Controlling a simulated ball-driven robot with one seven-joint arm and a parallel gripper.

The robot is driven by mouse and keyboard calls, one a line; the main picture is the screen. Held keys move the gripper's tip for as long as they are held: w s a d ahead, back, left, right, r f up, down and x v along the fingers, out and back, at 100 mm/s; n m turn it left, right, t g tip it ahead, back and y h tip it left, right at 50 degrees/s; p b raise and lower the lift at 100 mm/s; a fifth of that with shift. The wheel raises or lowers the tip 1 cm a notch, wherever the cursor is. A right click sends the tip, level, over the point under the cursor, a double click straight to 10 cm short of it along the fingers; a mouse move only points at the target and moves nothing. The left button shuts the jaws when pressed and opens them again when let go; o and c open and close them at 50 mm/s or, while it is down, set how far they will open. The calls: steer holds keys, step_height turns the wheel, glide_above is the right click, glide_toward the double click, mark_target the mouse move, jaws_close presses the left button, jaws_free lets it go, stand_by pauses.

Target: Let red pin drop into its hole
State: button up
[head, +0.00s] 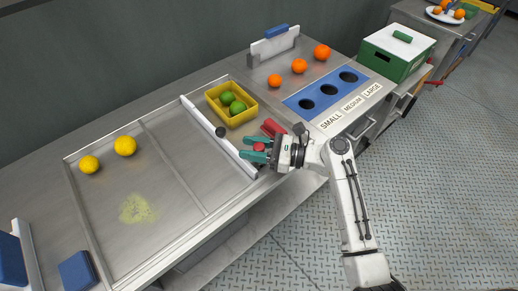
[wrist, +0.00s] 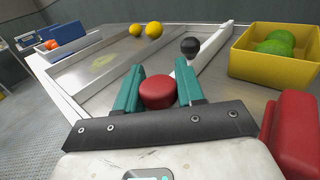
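The red pin (wrist: 158,91) shows its round red head between the two teal fingers of my gripper (wrist: 159,88) in the wrist view. The head fills the gap, and the fingers appear closed on its sides. In the head view the red pin (head: 259,147) sits between the fingertips of my gripper (head: 255,148), near the front end of the white bar (head: 235,151). The pin's lower part and its hole are hidden, so I cannot tell how far the pin is raised. A black knob (head: 220,131) stands at the bar, farther back.
A yellow bin (head: 233,117) with green fruit stands right of the bar. A red part (wrist: 295,135) is close beside my gripper. Two yellow fruits (head: 125,146) lie on the metal tray at left. A blue panel (head: 328,93) with holes and several oranges is at right.

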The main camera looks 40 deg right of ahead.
steer(key=c, duration=0.4)
steer(key=shift+f, duration=0.35)
steer(key=shift+s+f, duration=0.2)
steer(key=shift+f, duration=0.4)
steer(key=o, duration=1)
steer(key=shift+b, duration=0.3)
steer(key=v, duration=0.6)
steer(key=r+b+v, duration=0.1)
steer(key=v, duration=0.3)
steer(key=shift+w+d, duration=0.1)
steer(key=shift+s+d+r, duration=0.2)
steer(key=shift+s, duration=0.1)
